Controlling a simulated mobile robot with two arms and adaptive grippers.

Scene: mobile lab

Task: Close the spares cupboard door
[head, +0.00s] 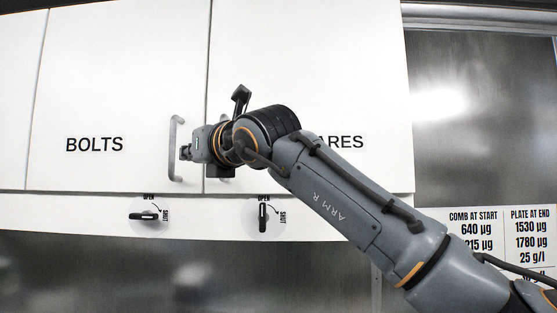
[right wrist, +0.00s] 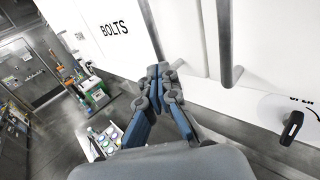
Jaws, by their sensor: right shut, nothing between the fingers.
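The spares cupboard door (head: 370,80) is the white panel on the right in the head view. It looks about in line with the bolts door, and I cannot tell whether a small gap remains. My arm covers the start of its label. Its dark knob (head: 263,217) stands upright, toward OPEN; a knob (right wrist: 291,128) also shows at right in the right wrist view. My right gripper (head: 186,152) is shut and empty, pointing left across the seam near the bolts door's handle (head: 174,150). Its closed fingers (right wrist: 160,78) show in the right wrist view. My left gripper is out of view.
The bolts door (head: 100,90) is left of the spares door; its knob (head: 147,216) lies sideways, toward SHUT. A grey bar handle (right wrist: 225,40) stands right of my fingers. A notice (head: 500,240) is at lower right. A tray of jars (right wrist: 102,140) sits far below.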

